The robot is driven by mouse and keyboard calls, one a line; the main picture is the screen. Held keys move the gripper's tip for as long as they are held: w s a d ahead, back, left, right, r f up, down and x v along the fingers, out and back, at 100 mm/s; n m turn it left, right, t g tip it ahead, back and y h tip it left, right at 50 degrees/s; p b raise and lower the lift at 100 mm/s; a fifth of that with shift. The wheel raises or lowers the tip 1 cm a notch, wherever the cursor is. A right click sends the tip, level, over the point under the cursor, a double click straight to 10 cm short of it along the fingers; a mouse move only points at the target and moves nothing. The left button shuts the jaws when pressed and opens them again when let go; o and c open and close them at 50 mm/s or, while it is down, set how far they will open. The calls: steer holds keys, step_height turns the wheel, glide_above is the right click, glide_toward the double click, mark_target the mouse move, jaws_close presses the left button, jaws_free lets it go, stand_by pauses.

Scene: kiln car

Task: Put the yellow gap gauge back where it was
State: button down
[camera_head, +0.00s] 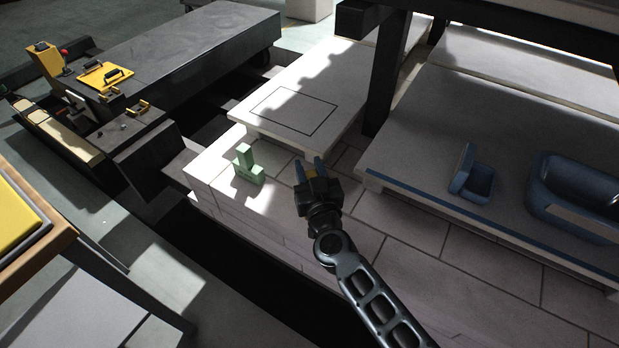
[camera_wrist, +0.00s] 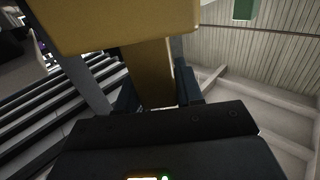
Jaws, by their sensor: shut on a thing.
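My gripper (camera_head: 308,169) is shut on the yellow gap gauge and stands over the pale brick deck, right of a green stepped block. The green block (camera_head: 247,168) stands upright on the deck; part of a green thing (camera_wrist: 243,8) shows in the wrist view.
A pale slab with a dark square outline (camera_head: 292,112) lies behind the gripper. A dark post (camera_head: 388,85) rises right of it. Blue open vessels (camera_head: 472,180) stand on the right-hand slab (camera_head: 415,140). A dark gap separates the deck from the floor. A yellow-topped table (camera_head: 45,245) stands at left.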

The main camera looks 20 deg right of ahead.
steer(key=shift+f, duration=0.65)
steer(key=shift+f, duration=0.2)
steer(key=c, duration=0.7)
jaws_free()
steer(key=shift+c, duration=0.2)
steer(key=shift+r, duration=0.2)
steer(key=s+a, duration=0.2)
steer(key=s, duration=0.9)
steer(key=shift+s+a+p, duration=0.15)
steer(key=shift+s+p, duration=0.25)
